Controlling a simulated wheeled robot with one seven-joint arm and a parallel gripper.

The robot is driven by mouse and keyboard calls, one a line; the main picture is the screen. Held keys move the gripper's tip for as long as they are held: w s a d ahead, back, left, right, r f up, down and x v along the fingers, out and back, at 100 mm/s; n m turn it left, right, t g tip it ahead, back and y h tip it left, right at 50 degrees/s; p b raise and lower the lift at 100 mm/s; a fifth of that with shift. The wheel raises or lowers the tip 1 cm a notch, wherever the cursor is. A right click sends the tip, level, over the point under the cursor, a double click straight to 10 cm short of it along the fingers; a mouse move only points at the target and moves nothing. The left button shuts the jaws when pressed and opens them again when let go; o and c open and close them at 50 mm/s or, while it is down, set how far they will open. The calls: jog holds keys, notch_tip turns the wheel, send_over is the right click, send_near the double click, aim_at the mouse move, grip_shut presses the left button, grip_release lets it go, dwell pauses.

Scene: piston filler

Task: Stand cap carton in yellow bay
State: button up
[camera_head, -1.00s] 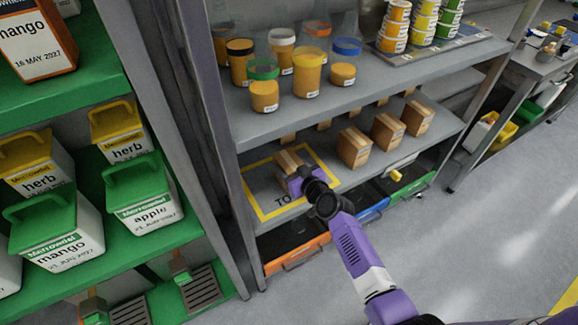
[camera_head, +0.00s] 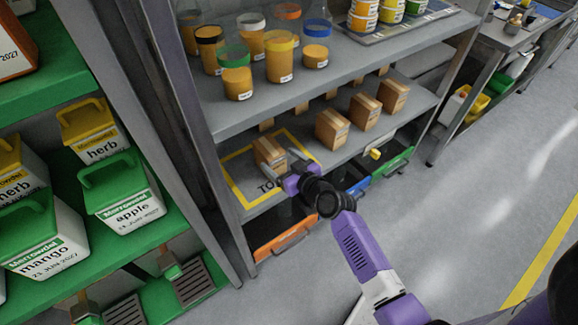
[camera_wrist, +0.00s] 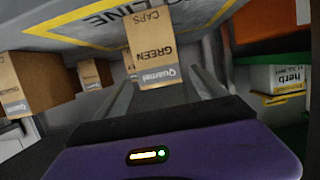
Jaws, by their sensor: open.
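The cap carton (camera_head: 268,152), a brown box, stands upright on the lower shelf inside the yellow-outlined bay (camera_head: 237,190). Part of the bay's lettering is hidden by my gripper.
Several similar cartons (camera_head: 332,130) stand to the right on the same shelf. Jars (camera_head: 280,60) stand on the shelf above. Drawers, one with an orange front (camera_head: 284,240), sit below. A green rack with tubs (camera_head: 122,190) is at the left. Open floor lies right.

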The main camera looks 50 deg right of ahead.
jog(key=s+a+r+n, duration=0.1)
jog(key=s+a+r, duration=0.1)
jog(key=s+a, duration=0.65)
jog(key=s+a+r, duration=0.1)
jog(key=s+a, duration=0.5)
jog(key=s, duration=0.6)
jog(key=s+a+r+n+y, duration=0.1)
jog(key=s+a+r+y, duration=0.1)
jog(key=s+a+r, duration=0.2)
jog(key=s+a+r+n+y, duration=0.1)
jog(key=s+a+r, duration=0.3)
jog(key=s+r, duration=0.4)
jog(key=shift+s+a+r+t+y, duration=0.25)
jog(key=shift+r+t+y, duration=0.2)
jog(key=shift+r, duration=0.3)
notch_tip(320, 180, up, 3)
jog(key=p, duration=0.2)
jog(key=shift+f+p, duration=0.1)
jog(key=shift+p, duration=0.3)
